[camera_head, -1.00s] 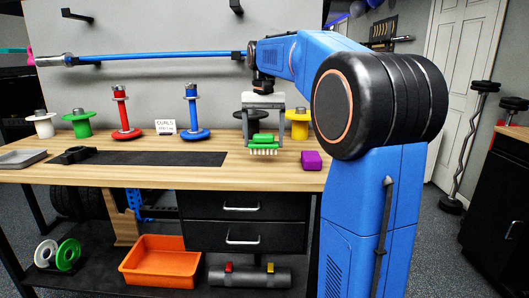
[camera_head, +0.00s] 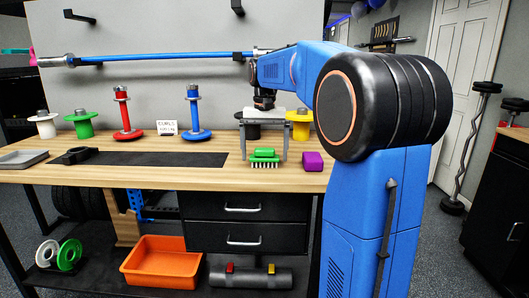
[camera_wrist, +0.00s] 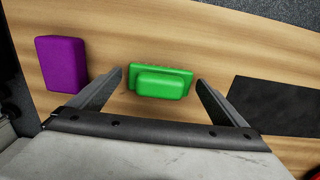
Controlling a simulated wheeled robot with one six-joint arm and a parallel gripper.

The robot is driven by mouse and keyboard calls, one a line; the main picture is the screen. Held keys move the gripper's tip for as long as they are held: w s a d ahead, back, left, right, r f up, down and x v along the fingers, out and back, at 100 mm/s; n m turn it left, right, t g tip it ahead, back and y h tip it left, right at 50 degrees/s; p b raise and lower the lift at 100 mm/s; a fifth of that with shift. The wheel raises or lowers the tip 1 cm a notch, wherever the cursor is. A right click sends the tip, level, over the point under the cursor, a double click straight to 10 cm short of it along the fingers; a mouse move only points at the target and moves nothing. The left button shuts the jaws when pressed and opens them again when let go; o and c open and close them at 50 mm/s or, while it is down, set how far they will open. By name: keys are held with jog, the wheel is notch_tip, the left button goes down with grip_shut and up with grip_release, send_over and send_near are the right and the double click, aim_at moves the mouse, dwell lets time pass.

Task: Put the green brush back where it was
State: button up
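The green brush (camera_head: 264,154) sits bristles down on the wooden workbench, near its front edge. In the wrist view the brush (camera_wrist: 160,82) lies between the two fingers of my gripper (camera_wrist: 158,80), with a gap on each side. My gripper (camera_head: 264,155) points down over the brush and is open. The fingertips are low, beside the brush. I cannot tell whether the bristles touch the bench everywhere.
A purple block (camera_head: 313,161) stands just right of the brush. A dark mat (camera_head: 160,159) lies left. Black (camera_head: 250,131) and yellow (camera_head: 299,131) plate stands are behind. Blue (camera_head: 197,134) and red (camera_head: 127,133) stands are further left. Bare wood surrounds the brush.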

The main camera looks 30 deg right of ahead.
aim_at(264, 148)
notch_tip(264, 148, up, 12)
jog(key=shift+r, duration=0.15)
dwell(0.6)
jog(key=s+a+f+n+t, duration=0.1)
jog(key=s+a+f+n, duration=0.1)
jog(key=s+a+f, duration=0.4)
jog(key=s+a+f+n+t, duration=0.1)
jog(key=s+a+f, duration=0.3)
jog(key=s, duration=0.4)
jog(key=s+a+f+n+t, duration=0.1)
jog(key=s+a+f+n, duration=0.1)
jog(key=s+f, duration=0.6)
jog(key=s+a+f+n+t, duration=0.1)
jog(key=s+a+f, duration=0.2)
jog(key=s+f, duration=0.5)
notch_tip(264, 148, down, 4)
jog(key=shift+a+r+n+t, duration=0.2)
jog(key=shift+a+n+t, duration=0.2)
